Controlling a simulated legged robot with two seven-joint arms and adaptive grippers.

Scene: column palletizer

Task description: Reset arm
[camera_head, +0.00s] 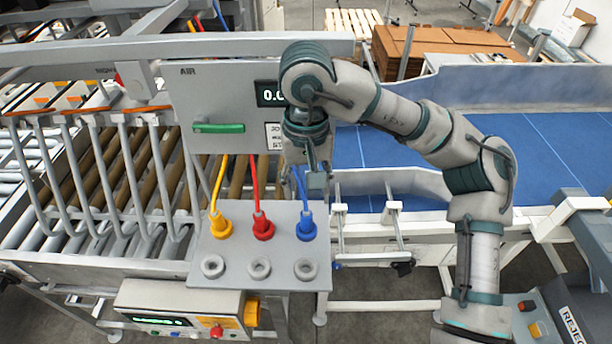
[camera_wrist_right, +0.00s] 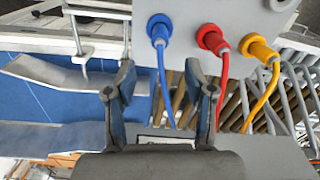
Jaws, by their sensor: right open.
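My right arm reaches in from the right of the head view, and its gripper (camera_head: 312,188) hangs in front of the grey AIR panel (camera_head: 215,90), above the blue plug. In the right wrist view the two fingers of the gripper (camera_wrist_right: 160,85) stand apart with nothing between them. The blue plug (camera_head: 306,228), red plug (camera_head: 263,228) and yellow plug (camera_head: 219,225) sit in the back row of the grey plate (camera_head: 235,245). The blue plug (camera_wrist_right: 159,28) lies beyond the fingertips in the wrist view, apart from them. My left gripper is out of view.
Three empty ring sockets (camera_head: 260,268) line the plate's front. A green handle (camera_head: 218,128) is on the panel. A control box (camera_head: 185,308) with a red button stands below. A blue conveyor (camera_head: 420,150) lies right, rollers (camera_head: 100,190) left.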

